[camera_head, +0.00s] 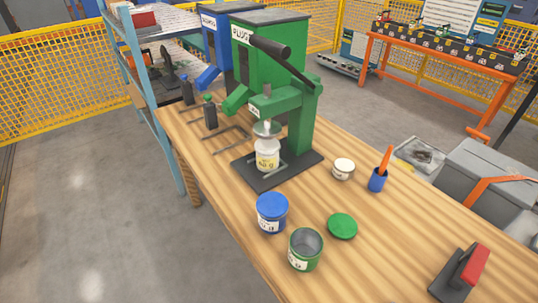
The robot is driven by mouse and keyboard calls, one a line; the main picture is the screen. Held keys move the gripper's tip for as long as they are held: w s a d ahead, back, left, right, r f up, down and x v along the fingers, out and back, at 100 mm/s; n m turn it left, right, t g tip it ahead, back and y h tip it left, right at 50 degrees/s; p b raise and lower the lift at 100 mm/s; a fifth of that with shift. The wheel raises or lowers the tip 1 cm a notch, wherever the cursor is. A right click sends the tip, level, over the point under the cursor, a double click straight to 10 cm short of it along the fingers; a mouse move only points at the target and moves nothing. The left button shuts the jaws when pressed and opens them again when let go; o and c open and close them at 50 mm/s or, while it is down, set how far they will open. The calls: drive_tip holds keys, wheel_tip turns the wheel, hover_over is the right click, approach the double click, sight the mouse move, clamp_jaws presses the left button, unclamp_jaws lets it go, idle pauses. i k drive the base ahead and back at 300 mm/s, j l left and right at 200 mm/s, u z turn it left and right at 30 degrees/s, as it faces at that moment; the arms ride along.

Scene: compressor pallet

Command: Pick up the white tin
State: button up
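A short, round white tin (344,169) stands upright on the wooden workbench, to the right of the green press (300,95). It is apart from the things around it. A taller white container (267,159) with a printed label stands on the press's dark base plate (247,177), under the press head. My gripper does not show in the head view.
The wooden bench (400,230) also holds a blue tin (272,212), an open green tin (304,250), a green lid (342,225) and a blue cup (377,180) with an orange-handled tool. A red-handled black tool (460,274) lies at lower right. Bare wood lies between them.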

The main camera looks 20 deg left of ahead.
sight(264, 163)
drive_tip(key=i+j, duration=0.15)
drive_tip(key=j, duration=0.3)
drive_tip(key=i+j, duration=0.1)
drive_tip(key=j, duration=0.35)
drive_tip(key=i+j, duration=0.15)
drive_tip(key=j, duration=0.3)
drive_tip(key=i+j, duration=0.1)
drive_tip(key=j, duration=0.35)
drive_tip(key=i+j, duration=0.15)
drive_tip(key=j, duration=0.3)
drive_tip(key=i+j+z, duration=0.1)
drive_tip(key=j, duration=0.35)
drive_tip(key=i+j, duration=0.15)
drive_tip(key=j, duration=0.3)
drive_tip(key=i+j, duration=0.1)
drive_tip(key=j, duration=0.4)
